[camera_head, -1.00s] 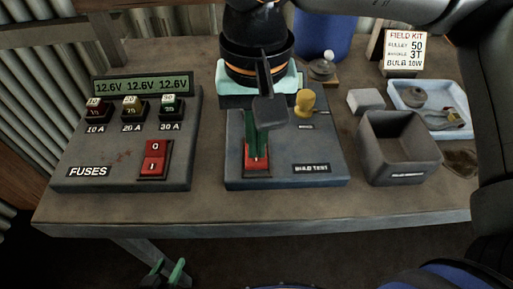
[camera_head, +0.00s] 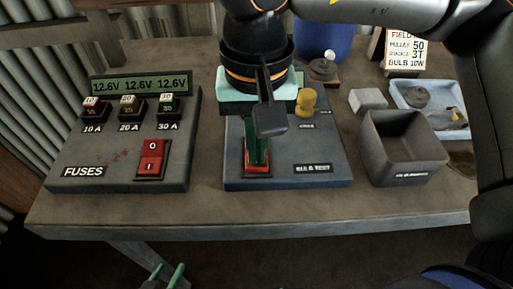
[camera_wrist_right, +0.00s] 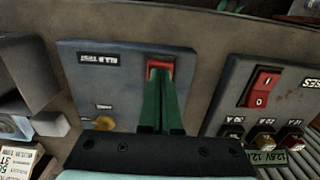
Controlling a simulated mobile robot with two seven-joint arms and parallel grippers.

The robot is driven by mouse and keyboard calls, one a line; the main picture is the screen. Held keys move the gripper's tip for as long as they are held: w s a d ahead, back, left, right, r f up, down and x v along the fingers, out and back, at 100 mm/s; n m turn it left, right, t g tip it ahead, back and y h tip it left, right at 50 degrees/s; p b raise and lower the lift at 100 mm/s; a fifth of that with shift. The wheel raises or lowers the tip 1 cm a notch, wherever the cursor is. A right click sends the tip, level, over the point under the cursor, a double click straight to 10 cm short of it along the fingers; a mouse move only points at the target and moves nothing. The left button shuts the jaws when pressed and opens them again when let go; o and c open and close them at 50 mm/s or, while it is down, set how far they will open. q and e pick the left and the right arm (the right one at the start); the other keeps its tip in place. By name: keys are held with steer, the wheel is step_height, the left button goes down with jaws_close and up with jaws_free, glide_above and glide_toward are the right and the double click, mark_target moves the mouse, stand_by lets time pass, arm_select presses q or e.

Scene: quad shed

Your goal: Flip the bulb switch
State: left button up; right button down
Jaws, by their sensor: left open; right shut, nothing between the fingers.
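The red bulb switch (camera_head: 257,171) sits in a dark frame at the front left of the grey BULB TEST panel (camera_head: 315,150). My right gripper (camera_head: 257,162) points down over it, its green fingers shut with nothing between them. In the right wrist view the fingertips (camera_wrist_right: 163,76) reach the red switch (camera_wrist_right: 160,65) and cover most of it. I cannot tell whether they press on it or which way it is tipped. My left gripper (camera_head: 166,274) is open and empty, low in front of the table at the bottom of the head view.
The FUSES panel (camera_head: 110,178) stands to the left, with its own red rocker switch (camera_head: 152,160) and a 12.6V display (camera_head: 140,85). A yellow knob (camera_head: 307,102) is behind the bulb switch. A grey open bin (camera_head: 400,145) and blue tray (camera_head: 408,96) are to the right.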

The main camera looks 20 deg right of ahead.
step_height(320, 180, up, 7)
steer(key=p, duration=0.4)
steer(key=shift+p, duration=0.35)
steer(key=shift+s+f, duration=0.1)
stand_by(0.6)
